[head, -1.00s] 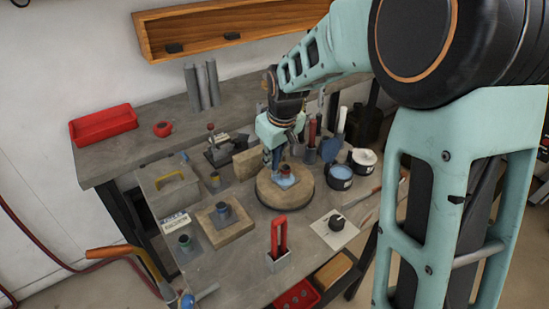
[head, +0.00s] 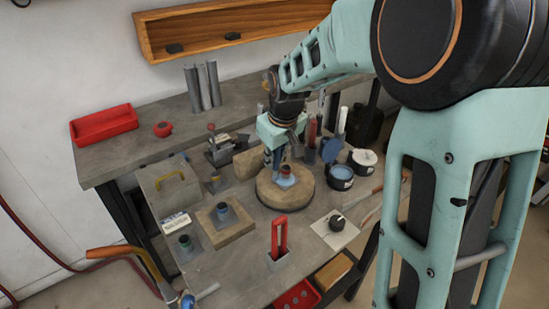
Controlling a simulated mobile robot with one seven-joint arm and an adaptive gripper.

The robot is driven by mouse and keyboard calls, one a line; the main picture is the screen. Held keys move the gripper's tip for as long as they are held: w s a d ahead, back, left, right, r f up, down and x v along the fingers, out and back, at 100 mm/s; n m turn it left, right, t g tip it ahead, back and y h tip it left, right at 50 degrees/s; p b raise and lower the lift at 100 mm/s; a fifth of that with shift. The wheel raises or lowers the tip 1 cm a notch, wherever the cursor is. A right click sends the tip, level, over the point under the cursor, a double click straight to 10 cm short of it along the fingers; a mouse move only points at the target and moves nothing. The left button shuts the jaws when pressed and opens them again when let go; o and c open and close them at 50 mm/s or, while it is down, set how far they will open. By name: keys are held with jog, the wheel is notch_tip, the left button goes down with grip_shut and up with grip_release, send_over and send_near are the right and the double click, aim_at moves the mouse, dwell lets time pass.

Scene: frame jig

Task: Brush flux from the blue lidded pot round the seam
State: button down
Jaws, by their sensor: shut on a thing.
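A small fitting (head: 285,179), with a blue-grey base and a copper-coloured collar, stands on the round tan turntable (head: 299,199). My gripper (head: 273,161) points down just behind and left of the fitting. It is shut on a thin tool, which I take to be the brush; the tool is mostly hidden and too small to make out. I cannot tell whether its tip touches the seam. The blue pot (head: 341,178) stands open right of the turntable, light blue inside, with its blue lid (head: 331,149) raised at the back.
A pot with white contents (head: 363,160) stands beside the blue one. Upright tools stand behind. A knobbed dark item (head: 337,221) sits on a white square; a red-handled tool (head: 279,238) stands in front.

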jog(key=shift+s+d, duration=0.4)
jog(key=shift+s, duration=0.2)
jog(key=shift+r, duration=0.1)
notch_tip(320, 180, up, 7)
jog(key=p, duration=0.5)
dwell(0.5)
